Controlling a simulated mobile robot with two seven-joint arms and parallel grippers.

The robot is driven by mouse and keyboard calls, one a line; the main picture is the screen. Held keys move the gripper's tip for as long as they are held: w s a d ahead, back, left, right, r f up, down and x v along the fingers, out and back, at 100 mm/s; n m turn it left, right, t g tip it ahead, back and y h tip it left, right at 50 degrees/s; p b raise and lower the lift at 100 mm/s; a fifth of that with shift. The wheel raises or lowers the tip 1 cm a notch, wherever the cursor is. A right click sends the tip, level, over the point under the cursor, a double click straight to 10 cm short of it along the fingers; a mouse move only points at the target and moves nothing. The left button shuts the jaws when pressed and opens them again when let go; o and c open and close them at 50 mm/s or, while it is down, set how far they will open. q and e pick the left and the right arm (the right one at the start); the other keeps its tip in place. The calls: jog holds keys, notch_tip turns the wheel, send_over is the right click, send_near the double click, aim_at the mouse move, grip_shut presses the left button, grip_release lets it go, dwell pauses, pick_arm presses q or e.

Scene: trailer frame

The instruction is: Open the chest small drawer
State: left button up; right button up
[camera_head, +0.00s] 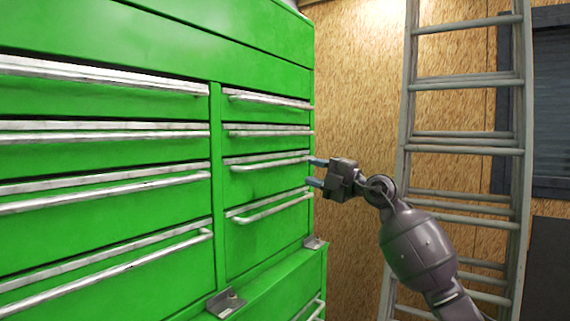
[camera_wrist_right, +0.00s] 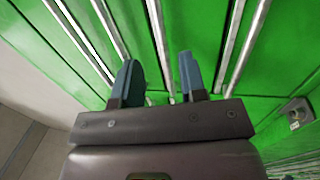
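The green chest (camera_head: 150,40) fills the left of the head view. Its right column holds several small drawers (camera_head: 262,181) with long silver bar handles, and all of them look closed. My right gripper (camera_head: 316,172) is at the right edge of this column, level with the lower small drawers. Its two blue-grey fingers are apart and point at the chest. In the right wrist view the open gripper (camera_wrist_right: 160,80) faces the green front, with a silver handle (camera_wrist_right: 160,45) showing between the fingers. I cannot tell whether anything touches. My left gripper is not in view.
Wider drawers (camera_head: 100,150) form the chest's left column. A metal ladder (camera_head: 465,140) leans at the right against a wooden wall (camera_head: 360,90). Metal brackets (camera_head: 226,301) stand out on the ledge under the small drawers.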

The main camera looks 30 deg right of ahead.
aim_at(287, 163)
jog(key=x, duration=0.9)
jog(key=shift+w+a+p, duration=0.1)
jog(key=shift+a+p, duration=0.05)
jog(key=shift+p, duration=0.25)
grip_shut()
